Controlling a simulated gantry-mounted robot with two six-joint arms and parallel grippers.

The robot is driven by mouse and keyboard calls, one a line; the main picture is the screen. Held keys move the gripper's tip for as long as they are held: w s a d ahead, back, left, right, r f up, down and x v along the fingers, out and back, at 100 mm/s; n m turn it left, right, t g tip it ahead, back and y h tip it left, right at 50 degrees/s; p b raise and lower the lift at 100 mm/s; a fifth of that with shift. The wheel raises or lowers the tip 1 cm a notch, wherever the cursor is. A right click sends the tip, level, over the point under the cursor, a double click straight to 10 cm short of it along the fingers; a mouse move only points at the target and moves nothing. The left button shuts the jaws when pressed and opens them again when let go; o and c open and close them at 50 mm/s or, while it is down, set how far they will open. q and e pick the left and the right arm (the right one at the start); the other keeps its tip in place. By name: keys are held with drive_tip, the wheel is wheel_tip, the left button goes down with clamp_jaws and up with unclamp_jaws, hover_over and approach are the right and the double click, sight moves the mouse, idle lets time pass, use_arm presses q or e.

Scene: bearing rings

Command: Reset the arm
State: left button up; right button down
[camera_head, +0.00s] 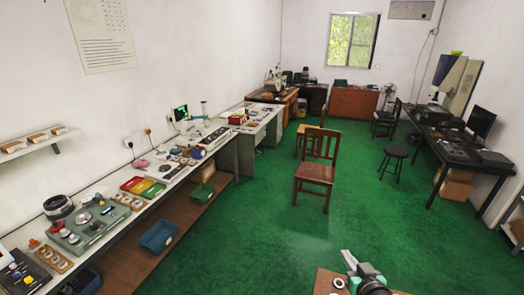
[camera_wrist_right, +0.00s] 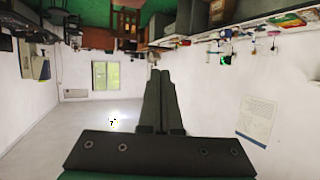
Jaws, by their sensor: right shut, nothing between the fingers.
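My right gripper (camera_head: 346,258) shows at the bottom of the head view, to the right of the middle, raised over a small brown surface. In the right wrist view its two dark fingers (camera_wrist_right: 160,74) lie together, shut and empty. That wrist view shows the room upside down, with the window and white walls beyond the fingers. My left gripper is in neither view.
A long workbench (camera_head: 180,178) with several parts and trays runs along the left wall. A small brown table (camera_head: 325,275) with a white ring (camera_head: 339,283) is below my right gripper. A wooden chair (camera_head: 316,172) stands on the open green floor (camera_head: 240,235).

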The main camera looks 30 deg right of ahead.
drive_tip(key=w+a+r+n+t+y, duration=0.1)
drive_tip(key=w+a+r+t, duration=0.1)
drive_tip(key=a+r, duration=0.5)
drive_tip(key=w+a+r+n+t+y+p, duration=0.1)
drive_tip(key=a+r+t, duration=0.2)
drive_tip(key=r, duration=0.9)
drive_tip(key=w+a+r+n+t+y, duration=0.15)
drive_tip(key=a+r, duration=0.25)
drive_tip(key=r, duration=0.5)
drive_tip(key=s+a+r+n+t+y, duration=0.1)
drive_tip(key=s+a+r+t+y, duration=0.1)
drive_tip(key=s+a+r+t, duration=0.2)
drive_tip(key=s+a+r+n+t+y, duration=0.1)
drive_tip(key=s+a+r+t, duration=0.3)
drive_tip(key=s+r, duration=0.6)
wheel_tip(320, 180, up, 9)
drive_tip(key=shift+s+a+f+y+p, duration=0.1)
drive_tip(key=shift+s+a+y+p, duration=0.2)
drive_tip(key=shift+a+y, duration=0.35)
